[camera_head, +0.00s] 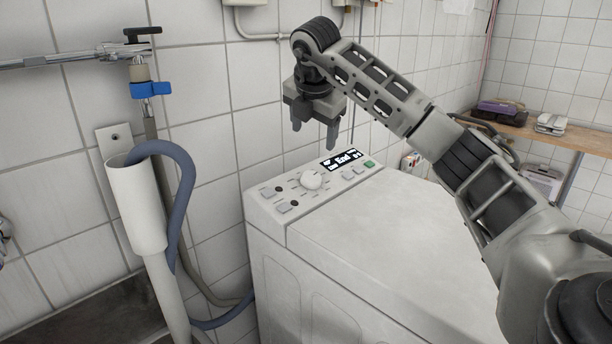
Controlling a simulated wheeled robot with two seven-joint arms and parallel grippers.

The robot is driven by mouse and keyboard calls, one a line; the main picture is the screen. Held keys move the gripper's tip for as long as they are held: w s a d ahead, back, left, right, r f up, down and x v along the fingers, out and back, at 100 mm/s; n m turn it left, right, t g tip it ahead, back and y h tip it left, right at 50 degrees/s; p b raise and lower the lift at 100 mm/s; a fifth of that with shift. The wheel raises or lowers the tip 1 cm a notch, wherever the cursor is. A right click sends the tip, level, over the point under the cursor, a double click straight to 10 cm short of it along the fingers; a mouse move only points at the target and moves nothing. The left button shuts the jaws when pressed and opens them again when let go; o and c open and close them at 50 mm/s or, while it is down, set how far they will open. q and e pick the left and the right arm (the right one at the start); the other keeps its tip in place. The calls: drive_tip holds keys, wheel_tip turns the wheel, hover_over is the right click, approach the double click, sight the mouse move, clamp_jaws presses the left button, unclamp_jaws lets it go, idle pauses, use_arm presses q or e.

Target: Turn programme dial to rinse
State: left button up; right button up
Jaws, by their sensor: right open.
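The programme dial (311,180) is a round white knob on the control panel at the back of a white washing machine (375,245). Small marks surround it, too small to read. A dark display (341,160) to its right reads "End". My right gripper (314,138) is open and empty, pointing down above the panel, with its fingertips apart from the dial. My left gripper is not in view.
Several square buttons (285,207) sit left of the dial, and a green button (369,164) lies right of the display. A grey-blue hose (188,190) and white standpipe (135,205) stand at left. A wooden shelf (560,133) is at right. The machine's top is clear.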

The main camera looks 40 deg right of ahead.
sight(312, 177)
drive_tip(key=x, duration=1.4)
drive_tip(key=shift+a+f, duration=0.1)
drive_tip(key=shift+f, duration=0.35)
drive_tip(key=shift+c, duration=0.2)
drive_tip(key=c, duration=0.9)
